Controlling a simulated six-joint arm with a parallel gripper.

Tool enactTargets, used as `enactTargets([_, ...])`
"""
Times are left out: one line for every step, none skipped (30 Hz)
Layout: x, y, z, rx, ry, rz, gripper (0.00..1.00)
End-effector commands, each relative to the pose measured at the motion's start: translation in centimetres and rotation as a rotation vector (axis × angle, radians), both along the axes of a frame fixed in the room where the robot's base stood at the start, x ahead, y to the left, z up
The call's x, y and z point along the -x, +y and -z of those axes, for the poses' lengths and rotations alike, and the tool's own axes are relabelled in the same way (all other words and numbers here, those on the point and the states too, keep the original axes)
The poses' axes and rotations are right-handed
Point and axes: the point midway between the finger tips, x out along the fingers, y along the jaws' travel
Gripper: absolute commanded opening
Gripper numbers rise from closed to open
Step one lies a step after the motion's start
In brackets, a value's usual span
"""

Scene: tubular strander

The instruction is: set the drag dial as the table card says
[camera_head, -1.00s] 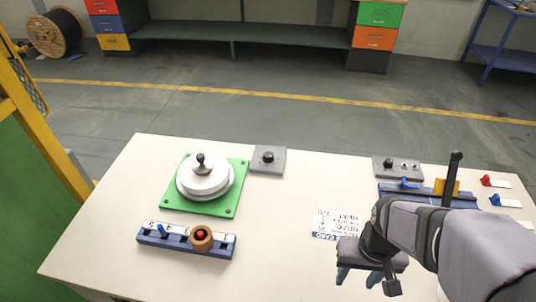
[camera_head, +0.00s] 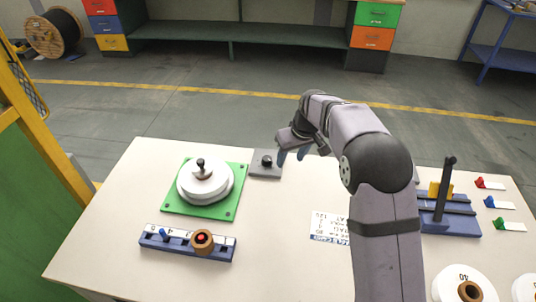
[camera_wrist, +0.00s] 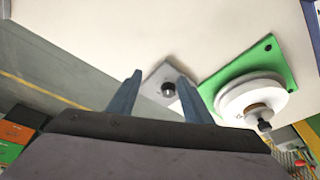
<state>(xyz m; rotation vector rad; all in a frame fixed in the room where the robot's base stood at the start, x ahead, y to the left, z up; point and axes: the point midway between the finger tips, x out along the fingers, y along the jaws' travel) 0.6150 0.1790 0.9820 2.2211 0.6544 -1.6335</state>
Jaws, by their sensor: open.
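A grey plate (camera_head: 262,171) with a round black knob (camera_head: 266,161) lies at the table's far edge. No name on it is legible, so I cannot tell whether it is the drag dial. My gripper (camera_head: 291,156) is open and empty beside the plate's right side. In the wrist view the black knob (camera_wrist: 168,90) appears between the two blue fingers, farther off than the tips and apart from them. The white table card (camera_head: 328,228) lies mid-table, its print upside down and too small to read; my arm hides its right part.
A green board (camera_head: 233,183) with stacked white discs (camera_head: 204,182) stands left of the plate. A blue fixture (camera_head: 455,222) and white reels (camera_head: 465,283) are at right.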

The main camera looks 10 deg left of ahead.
Motion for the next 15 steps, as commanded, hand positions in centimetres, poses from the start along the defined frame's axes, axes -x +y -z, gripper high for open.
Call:
enactTargets([-1.1, 1.4, 0.2, -0.005, -0.015, -0.030, 0.46])
enactTargets([-1.7, 2.1, 0.2, -0.009, -0.024, -0.046, 0.46])
enactTargets([-2.3, 3.0, 0.3, -0.012, -0.034, -0.065, 0.46])
enactTargets([-2.7, 3.6, 0.4, -0.015, -0.041, -0.079, 0.46])
enactTargets([-3.0, 4.1, 0.5, -0.019, -0.047, -0.090, 0.46])
enactTargets([-3.5, 4.7, 0.5, -0.023, -0.056, -0.103, 0.46])
enactTargets([-3.7, 5.1, 0.6, -0.024, -0.061, -0.111, 0.46])
enactTargets([-3.9, 5.4, 0.6, -0.026, -0.066, -0.120, 0.46])
enactTargets([-4.1, 5.8, 0.7, -0.027, -0.070, -0.128, 0.46])
enactTargets([-4.3, 6.0, 0.7, -0.029, -0.074, -0.133, 0.46])
enactTargets([-4.3, 6.2, 0.7, -0.029, -0.076, -0.137, 0.46])
enactTargets([-4.4, 6.3, 0.7, -0.030, -0.079, -0.140, 0.46])
enactTargets([-4.5, 6.4, 0.7, -0.031, -0.080, -0.141, 0.46])
enactTargets([-4.5, 6.4, 0.7, -0.031, -0.081, -0.142, 0.46])
enactTargets([-4.5, 6.4, 0.7, -0.031, -0.081, -0.143, 0.46])
